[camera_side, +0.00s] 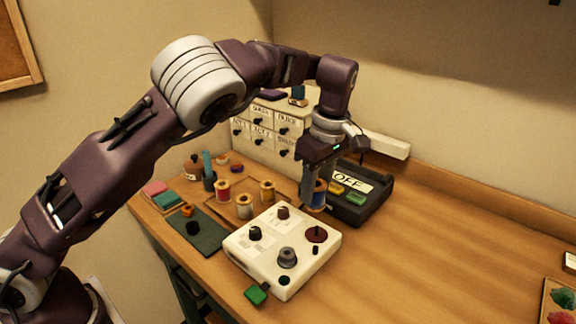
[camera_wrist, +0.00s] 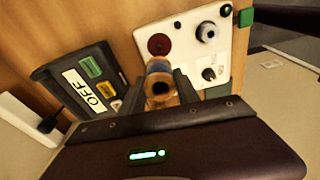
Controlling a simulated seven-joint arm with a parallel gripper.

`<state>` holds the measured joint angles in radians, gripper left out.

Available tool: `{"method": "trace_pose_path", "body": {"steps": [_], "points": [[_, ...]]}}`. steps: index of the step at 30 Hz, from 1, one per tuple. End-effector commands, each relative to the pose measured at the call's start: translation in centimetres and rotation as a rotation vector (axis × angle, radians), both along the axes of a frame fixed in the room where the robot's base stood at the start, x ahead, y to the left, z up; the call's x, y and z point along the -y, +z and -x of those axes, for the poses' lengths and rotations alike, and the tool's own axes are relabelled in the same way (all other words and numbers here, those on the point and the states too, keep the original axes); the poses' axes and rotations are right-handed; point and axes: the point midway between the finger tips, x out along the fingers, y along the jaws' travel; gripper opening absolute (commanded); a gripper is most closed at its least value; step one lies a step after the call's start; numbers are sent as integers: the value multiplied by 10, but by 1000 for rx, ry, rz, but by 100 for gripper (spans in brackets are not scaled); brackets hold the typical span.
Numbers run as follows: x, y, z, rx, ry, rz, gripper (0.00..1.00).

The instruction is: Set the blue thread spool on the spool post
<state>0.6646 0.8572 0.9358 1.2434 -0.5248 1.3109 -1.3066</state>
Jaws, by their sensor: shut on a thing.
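The blue thread spool (camera_side: 319,194) is held upright between the fingers of my gripper (camera_side: 311,190), above the back right part of the white control box (camera_side: 277,227). In the wrist view the spool (camera_wrist: 160,86) shows end-on with its dark centre hole, between the fingers of my gripper (camera_wrist: 162,90). A dark red round disc (camera_side: 316,234) on the box top lies below the spool, with a clear gap. It also shows in the wrist view (camera_wrist: 158,44), just beyond the spool. A post on it is too small to make out.
A black device (camera_side: 352,206) marked OFF stands close behind the spool. The box carries a grey knob (camera_side: 287,257) and black knobs (camera_side: 255,233). Several other spools (camera_side: 244,206) stand to the left. The table's right side is mostly clear.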

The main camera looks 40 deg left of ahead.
Motion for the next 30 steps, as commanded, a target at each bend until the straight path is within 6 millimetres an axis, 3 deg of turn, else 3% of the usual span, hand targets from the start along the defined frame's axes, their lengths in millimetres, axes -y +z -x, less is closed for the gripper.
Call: {"method": "trace_pose_path", "body": {"steps": [4,18,30], "points": [[15,-2,8,-1,0,-1,0],[15,-53,8,-2,-1,0,0],[15,-57,8,0,-1,0,0]]}}
